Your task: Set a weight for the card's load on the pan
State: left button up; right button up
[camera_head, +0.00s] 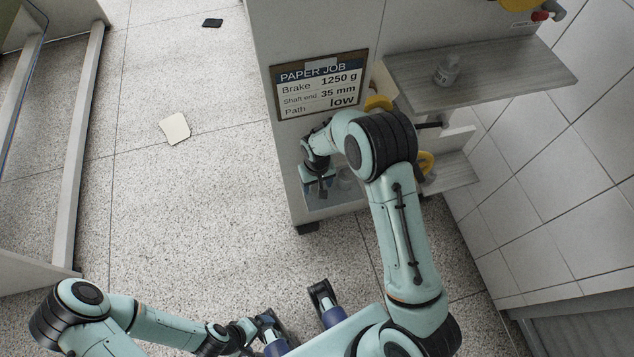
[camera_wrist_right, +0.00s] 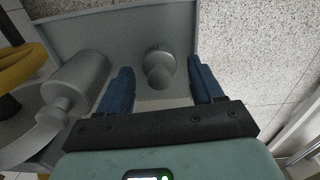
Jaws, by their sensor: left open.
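The card (camera_head: 320,85) on the cabinet front reads "PAPER JOB, Brake 1250 g, Shaft end 35 mm, Path low". My right gripper (camera_head: 320,187) is low by the cabinet front, below the card. In the right wrist view its blue fingers (camera_wrist_right: 160,80) are apart. A small grey knobbed piece, seemingly a weight (camera_wrist_right: 160,68), shows between them with gaps on both sides. Its marking is unreadable. It stands on a grey surface (camera_wrist_right: 115,28); I cannot tell whether this is the pan. A grey knobbed, labelled piece (camera_head: 447,70) stands on the upper shelf. My left gripper (camera_head: 262,330) is open, at the bottom.
A larger grey cylinder (camera_wrist_right: 78,82) and a yellow ring-like part (camera_wrist_right: 20,66) lie left of the right fingers. The grey upper shelf (camera_head: 500,78) and a lower ledge (camera_head: 452,175) project right of the cabinet. A pale sheet (camera_head: 175,129) lies on the open floor.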

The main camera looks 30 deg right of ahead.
notch_tip(320, 180, up, 12)
jog(key=p, duration=0.1)
jog(key=shift+r+p, duration=0.2)
jog(key=shift+p, duration=0.15)
dwell(0.5)
